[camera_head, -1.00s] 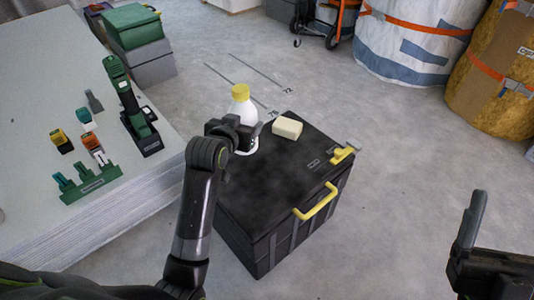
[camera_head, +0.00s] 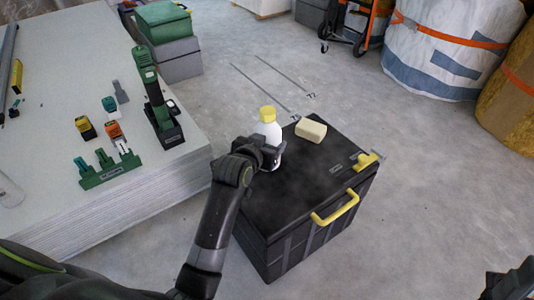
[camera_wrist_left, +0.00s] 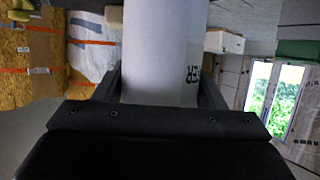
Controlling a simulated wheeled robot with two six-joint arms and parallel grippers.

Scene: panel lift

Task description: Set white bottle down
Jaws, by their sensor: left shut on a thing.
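The white bottle (camera_head: 268,129) with a yellow cap is upright over the back left part of the black box's lid (camera_head: 300,180). My left gripper (camera_head: 272,152) is shut around the bottle's lower body. In the left wrist view the bottle (camera_wrist_left: 165,50) fills the space between the two fingers, with dark lettering on its side. The bottle's base is partly hidden by the gripper, and I cannot tell whether it touches the lid. My right gripper (camera_head: 512,282) shows only in part at the bottom right corner, away from the box.
A cream block (camera_head: 310,129) lies on the lid just right of the bottle. The box has a yellow latch (camera_head: 366,161) and a yellow handle (camera_head: 335,208). A stack of white panels (camera_head: 60,120) with tools stands at the left. The lid's front is clear.

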